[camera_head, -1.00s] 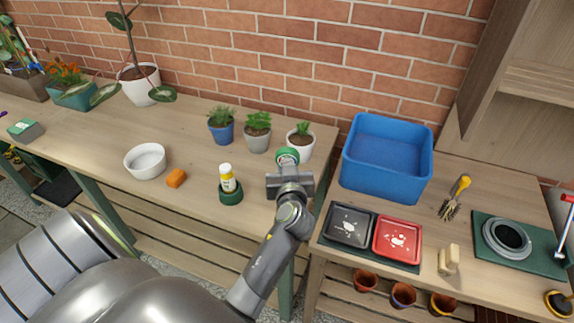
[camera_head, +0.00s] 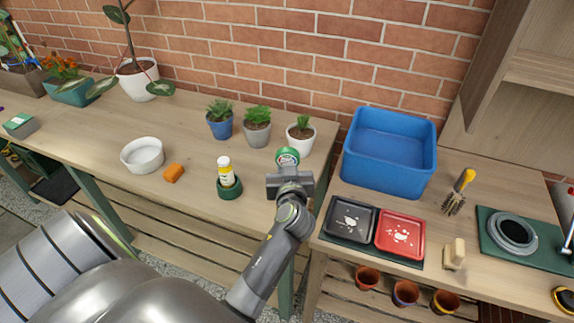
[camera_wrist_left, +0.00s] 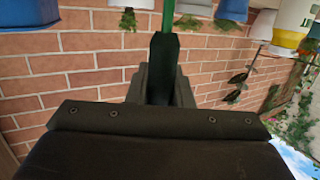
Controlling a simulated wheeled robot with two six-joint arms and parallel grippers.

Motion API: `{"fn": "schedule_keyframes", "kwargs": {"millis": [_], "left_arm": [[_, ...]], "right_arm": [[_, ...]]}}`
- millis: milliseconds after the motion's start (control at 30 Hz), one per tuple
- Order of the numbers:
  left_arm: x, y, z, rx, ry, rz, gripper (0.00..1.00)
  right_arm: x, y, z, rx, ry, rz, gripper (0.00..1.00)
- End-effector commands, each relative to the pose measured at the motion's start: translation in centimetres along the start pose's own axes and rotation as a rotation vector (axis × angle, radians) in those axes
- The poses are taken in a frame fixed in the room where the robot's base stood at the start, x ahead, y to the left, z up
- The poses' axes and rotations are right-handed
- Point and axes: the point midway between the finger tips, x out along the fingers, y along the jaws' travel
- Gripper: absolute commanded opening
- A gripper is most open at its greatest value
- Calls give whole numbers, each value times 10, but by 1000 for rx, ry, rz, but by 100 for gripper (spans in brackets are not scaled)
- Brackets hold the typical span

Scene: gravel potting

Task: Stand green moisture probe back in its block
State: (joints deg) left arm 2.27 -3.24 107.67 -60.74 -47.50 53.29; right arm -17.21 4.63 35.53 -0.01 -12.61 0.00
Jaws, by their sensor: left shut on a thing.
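My left gripper (camera_head: 288,172) is over the right end of the long wooden table, in front of the small white pot. It is shut on the green moisture probe (camera_head: 288,156), whose round green head with a pale face shows just beyond the fingers. In the left wrist view, a thin green shaft (camera_wrist_left: 168,14) rises from between the shut fingers (camera_wrist_left: 164,48). The probe's lower end is hidden in the head view. I cannot make out the probe's block for sure; it may be hidden behind the gripper. My right gripper is not in view.
A white-and-yellow bottle (camera_head: 225,172) stands in a green holder (camera_head: 229,190) left of the gripper. Small potted plants (camera_head: 257,134) stand behind. An orange block (camera_head: 174,173) and white bowl (camera_head: 142,156) are farther left. A blue bin (camera_head: 388,168) is at right.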

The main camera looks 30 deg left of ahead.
Motion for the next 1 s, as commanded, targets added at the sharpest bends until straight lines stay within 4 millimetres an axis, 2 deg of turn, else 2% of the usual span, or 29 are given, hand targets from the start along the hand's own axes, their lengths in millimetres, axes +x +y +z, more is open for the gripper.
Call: {"fn": "schedule_keyframes", "kwargs": {"millis": [200, 533, 567, 700, 733, 1000], "left_arm": [[1, 0, 7, -1, 1, 0, 0], [1, 0, 7, 0, 1, 0, 0], [1, 0, 7, 0, 1, 0, 24], [1, 0, 7, 0, 1, 0, 42], [1, 0, 7, 0, 1, 0, 45], [1, 0, 7, 0, 0, 0, 45]], "right_arm": [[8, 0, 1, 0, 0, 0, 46], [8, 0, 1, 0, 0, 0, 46], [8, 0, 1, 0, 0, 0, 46], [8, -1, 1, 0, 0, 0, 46], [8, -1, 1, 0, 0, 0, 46], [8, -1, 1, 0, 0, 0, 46]]}}
